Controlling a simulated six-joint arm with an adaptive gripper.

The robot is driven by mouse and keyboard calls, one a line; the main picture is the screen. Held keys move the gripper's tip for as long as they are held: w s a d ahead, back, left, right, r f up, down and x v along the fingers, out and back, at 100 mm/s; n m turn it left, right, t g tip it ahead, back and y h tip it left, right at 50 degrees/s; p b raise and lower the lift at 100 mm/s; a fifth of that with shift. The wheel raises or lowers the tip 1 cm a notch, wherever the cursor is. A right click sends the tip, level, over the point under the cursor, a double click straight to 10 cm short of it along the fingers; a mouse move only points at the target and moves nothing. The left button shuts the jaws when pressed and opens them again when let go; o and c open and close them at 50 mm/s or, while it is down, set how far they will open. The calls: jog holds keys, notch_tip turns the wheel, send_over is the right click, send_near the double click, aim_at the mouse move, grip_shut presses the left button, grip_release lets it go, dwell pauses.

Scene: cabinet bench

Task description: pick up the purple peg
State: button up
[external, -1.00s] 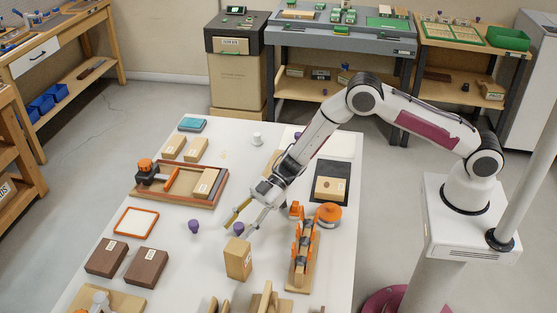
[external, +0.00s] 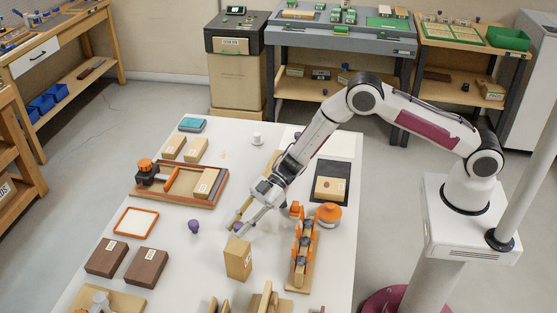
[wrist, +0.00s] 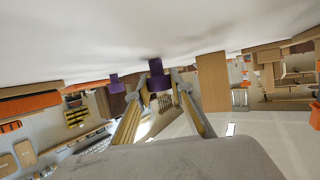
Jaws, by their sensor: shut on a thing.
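My gripper (external: 239,226) reaches down low over the white table, with its fingertips around a purple peg (external: 237,228). In the wrist view the gripper (wrist: 161,82) has one finger on each side of this purple peg (wrist: 156,68) and is shut on it. The peg still appears at the table surface; any gap below it cannot be told. A second purple peg (external: 193,226) stands apart to the left and also shows in the wrist view (wrist: 114,80). Another purple peg (external: 297,135) is partly visible at the back of the table.
A wooden block (external: 238,260) stands close in front of my gripper. An orange-clamped fixture (external: 302,255) is to the right. A tray (external: 178,199) and an orange-framed plate (external: 136,223) lie left, with two dark brown blocks (external: 106,258) nearer.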

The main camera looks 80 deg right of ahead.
aim_at(239, 225)
jog(key=shift+r, duration=4.95)
jog(key=s+d+r+m+t+h, duration=0.15)
jog(key=d+m+t+h, duration=0.35)
jog(key=d, duration=2.8)
jog(key=s+d+m+h, duration=0.3)
jog(key=s+d+m, duration=0.1)
jog(key=s+d, duration=1.05)
jog(key=s+d+f+t+h, duration=0.1)
jog(key=s+d, duration=0.1)
jog(key=s, duration=0.4)
